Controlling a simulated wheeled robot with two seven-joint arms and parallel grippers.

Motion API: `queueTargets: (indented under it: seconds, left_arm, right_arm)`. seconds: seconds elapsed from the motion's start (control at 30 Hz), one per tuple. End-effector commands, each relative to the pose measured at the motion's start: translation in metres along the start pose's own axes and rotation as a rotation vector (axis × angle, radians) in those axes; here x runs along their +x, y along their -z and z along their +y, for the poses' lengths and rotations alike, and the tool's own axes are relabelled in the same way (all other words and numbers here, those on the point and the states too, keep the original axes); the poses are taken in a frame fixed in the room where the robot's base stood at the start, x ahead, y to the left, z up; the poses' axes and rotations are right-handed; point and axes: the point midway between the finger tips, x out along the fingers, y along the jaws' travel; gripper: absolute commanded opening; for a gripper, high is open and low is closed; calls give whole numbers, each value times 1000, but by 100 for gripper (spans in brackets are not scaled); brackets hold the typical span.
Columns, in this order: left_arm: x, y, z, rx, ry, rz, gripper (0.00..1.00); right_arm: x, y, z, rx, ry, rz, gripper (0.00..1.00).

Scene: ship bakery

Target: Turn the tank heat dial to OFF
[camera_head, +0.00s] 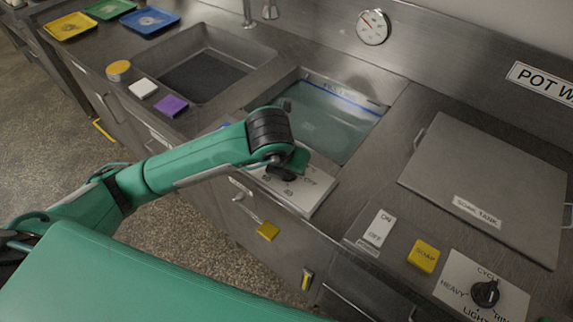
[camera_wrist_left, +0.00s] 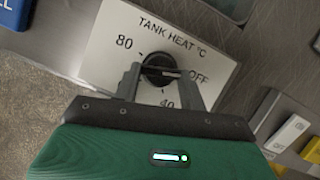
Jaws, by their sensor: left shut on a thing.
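The tank heat dial (camera_wrist_left: 157,61) is a round black knob on a white plate (camera_wrist_left: 112,32) marked TANK HEAT °C, with 80, 40 and OFF around it. In the left wrist view my left gripper (camera_wrist_left: 163,75) is shut on the knob, one finger on each side. A pale line across the knob runs toward the OFF side, but the fingers partly cover it, so I cannot tell the exact setting. In the head view the white plate (camera_head: 310,197) lies at the counter's front below the water-filled sink, and my left wrist hides most of the knob. My right gripper is not in view.
A water-filled sink (camera_head: 325,118) lies behind the plate, with a round gauge (camera_head: 373,27) on the wall. To the right are an ON/OFF switch (camera_head: 379,228), a yellow SOAP button (camera_head: 423,256), the SOAK TANK lid (camera_head: 480,180) and a cycle dial (camera_head: 485,293).

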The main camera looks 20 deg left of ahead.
Motion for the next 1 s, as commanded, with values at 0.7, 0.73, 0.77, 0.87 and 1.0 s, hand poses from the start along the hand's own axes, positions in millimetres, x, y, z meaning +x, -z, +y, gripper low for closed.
queueTargets:
  seconds: [0.7, 0.73, 0.77, 0.87, 1.0]
  left_arm:
    - [-12, -1, 0, 1, 2, -5, 64]
    - [-16, -1, 0, 2, 2, -5, 64]
    - [-21, -1, 0, 2, 2, -4, 64]
    - [-43, -2, -1, 2, 3, -7, 64]
    - [-76, -2, 0, 2, 0, -7, 64]
  right_arm:
    - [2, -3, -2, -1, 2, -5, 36]
    - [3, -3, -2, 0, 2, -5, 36]
    - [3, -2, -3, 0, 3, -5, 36]
    - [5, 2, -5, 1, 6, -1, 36]
    - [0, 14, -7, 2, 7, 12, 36]
